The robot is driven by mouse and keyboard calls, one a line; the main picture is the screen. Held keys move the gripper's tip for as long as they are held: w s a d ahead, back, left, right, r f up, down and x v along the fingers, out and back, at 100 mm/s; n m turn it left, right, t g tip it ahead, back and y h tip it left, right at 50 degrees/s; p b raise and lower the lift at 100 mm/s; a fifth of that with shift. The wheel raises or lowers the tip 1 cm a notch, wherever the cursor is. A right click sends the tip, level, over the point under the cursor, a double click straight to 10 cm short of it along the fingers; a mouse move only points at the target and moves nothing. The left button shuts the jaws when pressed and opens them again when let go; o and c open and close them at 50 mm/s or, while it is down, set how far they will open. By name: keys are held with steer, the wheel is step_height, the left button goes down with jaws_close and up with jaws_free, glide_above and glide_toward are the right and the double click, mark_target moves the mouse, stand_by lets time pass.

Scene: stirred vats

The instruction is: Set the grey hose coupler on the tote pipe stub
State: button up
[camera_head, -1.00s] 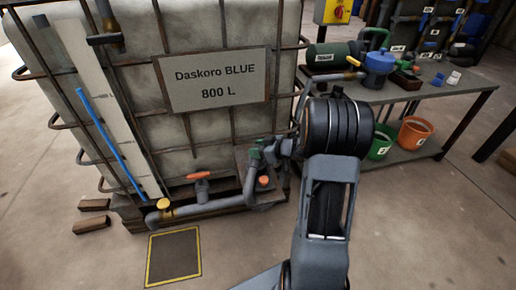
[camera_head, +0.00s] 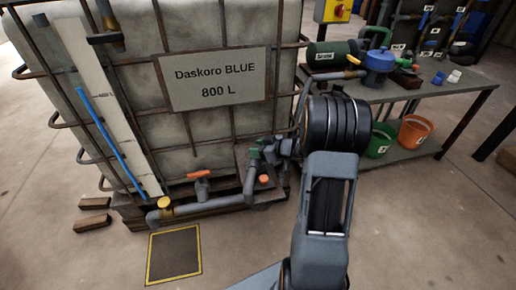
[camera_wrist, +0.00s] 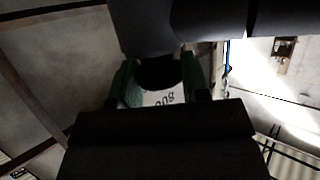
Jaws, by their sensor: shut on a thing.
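My gripper (camera_head: 268,147) is shut on the grey hose coupler (camera_head: 254,158), which shows green side parts. It is at the upper end of the grey tote pipe stub (camera_head: 249,180), low in front of the tote (camera_head: 215,135). They look very close or touching, but I cannot tell whether the coupler is seated. The black round wrist of my arm hides what lies behind.
Grey pipework with a yellow fitting (camera_head: 165,203) and a valve with an orange handle (camera_head: 199,174) lies left of the coupler. A bench (camera_head: 435,92) with a blue vessel stands right. A yellow-edged floor plate (camera_head: 174,256) lies in front, with open floor around it.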

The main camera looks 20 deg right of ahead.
steer(key=shift+f, duration=0.35)
steer(key=o, duration=0.7)
steer(key=shift+p+v, duration=0.55)
steer(key=shift+v, duration=0.3)
steer(key=p+v, duration=0.6)
steer(key=v, duration=0.3)
steer(key=shift+s+d+r, duration=0.1)
steer(key=shift+d, duration=0.05)
